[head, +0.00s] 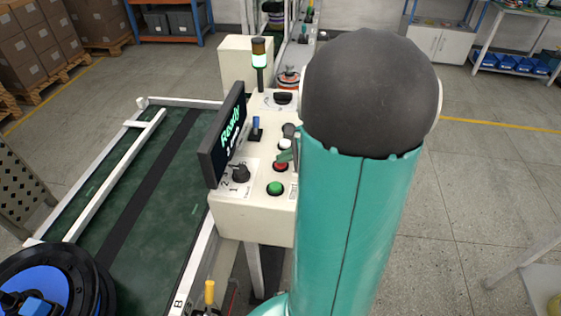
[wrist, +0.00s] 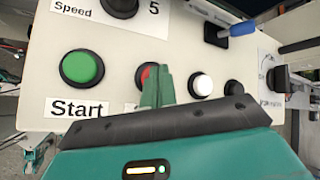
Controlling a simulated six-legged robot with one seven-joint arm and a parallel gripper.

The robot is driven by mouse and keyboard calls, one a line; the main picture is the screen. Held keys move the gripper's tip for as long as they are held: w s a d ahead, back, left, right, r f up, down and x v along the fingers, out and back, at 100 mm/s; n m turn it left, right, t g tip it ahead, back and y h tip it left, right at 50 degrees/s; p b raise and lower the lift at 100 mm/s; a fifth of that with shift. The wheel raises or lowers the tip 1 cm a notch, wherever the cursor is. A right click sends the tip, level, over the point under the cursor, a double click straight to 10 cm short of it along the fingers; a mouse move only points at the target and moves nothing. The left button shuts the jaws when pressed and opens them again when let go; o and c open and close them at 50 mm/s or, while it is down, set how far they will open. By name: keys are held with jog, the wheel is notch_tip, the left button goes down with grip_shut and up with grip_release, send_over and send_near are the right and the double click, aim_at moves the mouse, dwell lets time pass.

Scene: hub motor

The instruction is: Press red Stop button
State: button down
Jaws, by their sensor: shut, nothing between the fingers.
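The red button (head: 281,166) is on the sloped white control panel (head: 250,208), between the green button (head: 275,188) and the white button (head: 284,143). In the wrist view the red button (wrist: 146,77) shows its left part; my fingers cover its right part and most of its label. My gripper (wrist: 158,76) is shut and empty, its fingertips over the right side of the red button. In the head view my gripper (head: 286,156) is just beside the red button, partly behind my arm. I cannot tell whether the tips touch it.
The green Start button (wrist: 82,67), white button (wrist: 201,83) and a black button (wrist: 234,88) are close by. A screen (head: 224,135), black speed knob (head: 241,172) and blue-handled switch (head: 256,128) stand up from the panel. A green conveyor (head: 150,190) lies left.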

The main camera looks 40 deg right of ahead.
aim_at(284, 165)
dwell(0.3)
jog(key=shift+r, duration=0.95)
jog(key=shift+r, duration=2.5)
jog(key=s+a+r+n+g+h, duration=0.1)
jog(key=s+a+r+n, duration=0.1)
jog(key=a+n, duration=0.5)
jog(key=s+a+r+n+g+h, duration=0.1)
jog(key=s+a+n, duration=0.3)
jog(key=a+n, duration=0.4)
jog(key=s+a+r+n+g+h, duration=0.1)
jog(key=s+a+r+n, duration=0.2)
jog(key=a+n, duration=0.5)
jog(key=shift+s+a+r, duration=0.3)
jog(key=shift+a+r, duration=0.1)
jog(key=shift+a, duration=1.85)
